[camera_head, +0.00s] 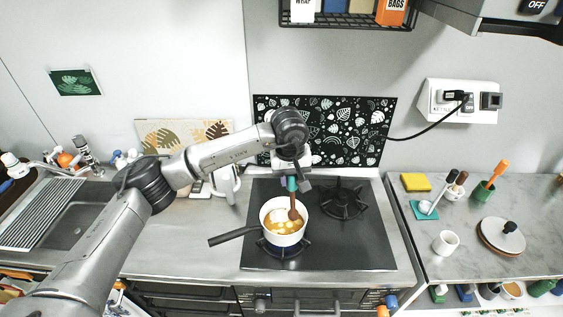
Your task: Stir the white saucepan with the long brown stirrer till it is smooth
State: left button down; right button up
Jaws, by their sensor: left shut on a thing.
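The white saucepan (268,209) stands on the left front burner of the black hob, its dark handle pointing left. It holds orange-yellow contents (284,226) with a paler patch at the upper left. My left gripper (291,178) is above the pan, pointing down. It is shut on the long brown stirrer (293,205), which has a teal part near the jaws. The stirrer stands nearly upright, and its lower end is in the pan's contents, toward the right side. My right gripper is not in view.
An empty burner (344,201) lies right of the pan. A sink (75,225) is at the left. On the right counter are a white cup (445,243), a green pot (484,192), a yellow sponge (415,182) and a round lidded item (502,235).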

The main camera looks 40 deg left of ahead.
pick_arm(q)
jog(key=w+a+r+n, duration=0.1)
jog(key=w+a+n, duration=0.1)
jog(key=a, duration=0.3)
jog(key=shift+w+a+r+n, duration=0.4)
jog(key=shift+n, duration=0.3)
jog(key=shift+r, duration=0.1)
